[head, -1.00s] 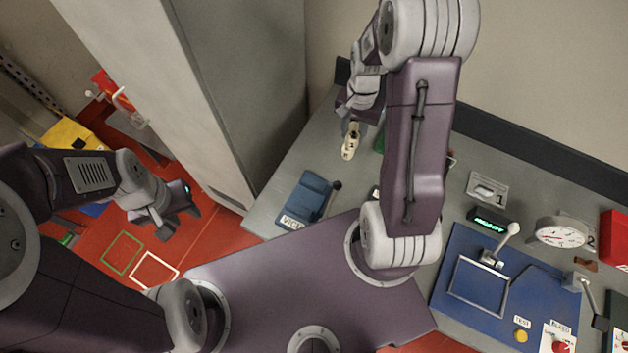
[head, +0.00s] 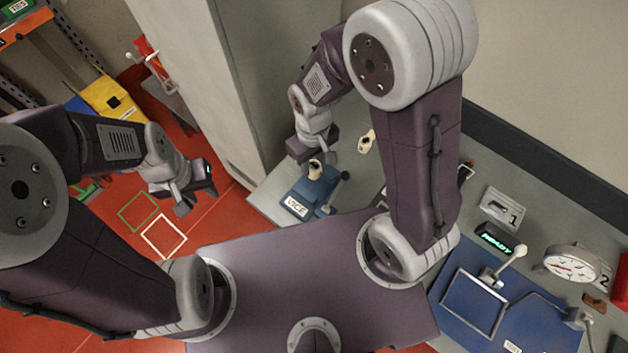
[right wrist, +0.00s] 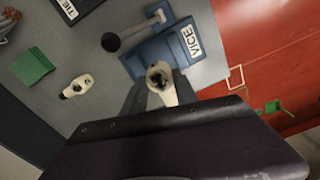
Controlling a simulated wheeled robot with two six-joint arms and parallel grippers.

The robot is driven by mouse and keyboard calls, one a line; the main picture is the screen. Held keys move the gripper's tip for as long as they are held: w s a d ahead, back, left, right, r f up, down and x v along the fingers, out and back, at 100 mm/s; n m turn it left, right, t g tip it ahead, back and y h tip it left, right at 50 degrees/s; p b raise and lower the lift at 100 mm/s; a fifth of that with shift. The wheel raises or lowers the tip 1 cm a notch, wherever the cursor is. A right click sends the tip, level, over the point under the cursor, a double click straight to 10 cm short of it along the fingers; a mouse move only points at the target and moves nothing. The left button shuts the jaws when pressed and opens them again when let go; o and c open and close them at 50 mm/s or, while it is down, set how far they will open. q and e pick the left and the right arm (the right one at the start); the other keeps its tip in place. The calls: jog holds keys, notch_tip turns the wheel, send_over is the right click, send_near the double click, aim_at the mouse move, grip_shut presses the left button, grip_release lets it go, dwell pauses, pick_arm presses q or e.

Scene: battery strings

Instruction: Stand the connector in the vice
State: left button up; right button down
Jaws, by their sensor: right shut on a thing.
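The blue vice (head: 301,196) with its VICE label stands on the grey bench near its left corner. It also shows in the right wrist view (right wrist: 146,65), with its handle out to the side. My right gripper (head: 315,163) is shut on a cream connector (head: 315,171), over the vice. In the right wrist view this connector (right wrist: 162,82) sits between the fingers, its open end towards the camera. I cannot tell whether it touches the vice. A second cream connector (head: 367,141) lies on the bench. My left gripper (head: 182,200) is over the red floor, its fingers unclear.
A green block (right wrist: 33,66) lies on the bench beyond the second connector. A grey cabinet (head: 215,90) stands just left of the bench. A blue mat (head: 530,320) with a frame and lever, and a dial (head: 572,265), are at the right.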

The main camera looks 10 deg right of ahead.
aim_at(313, 164)
notch_tip(313, 164, down, 3)
jog(key=shift+w+f, duration=0.1)
jog(key=shift+f, duration=0.1)
notch_tip(313, 164, down, 4)
jog(key=shift+r, duration=0.2)
jog(key=shift+f, duration=0.25)
jog(key=shift+f, duration=0.2)
jog(key=c, duration=1)
grip_release()
jog(key=shift+o, duration=0.2)
jog(key=shift+r, duration=0.1)
